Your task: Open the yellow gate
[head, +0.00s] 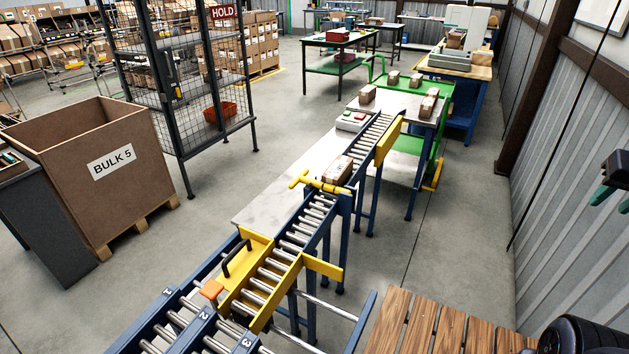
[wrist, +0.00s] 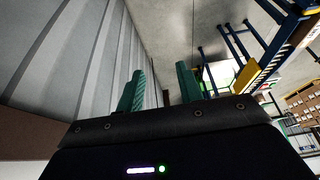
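A yellow gate (head: 325,186) lies across the roller conveyor (head: 312,212) in the middle of the head view. A yellow handle sticks out at its left end. A brown carton (head: 337,169) sits on the rollers just behind the gate; I cannot tell whether they touch. My gripper (head: 612,200) is at the right edge of the head view, by the grey wall and well away from the gate. In the wrist view its two green fingers (wrist: 162,84) stand apart with nothing between them.
Nearer on the conveyor is a yellow section (head: 244,262) with a dark handle. Several cartons stand on the far table (head: 398,102). A slatted wooden surface (head: 432,325) is at the front right. A corrugated wall (head: 565,160) bounds the right; the floor between is mostly clear.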

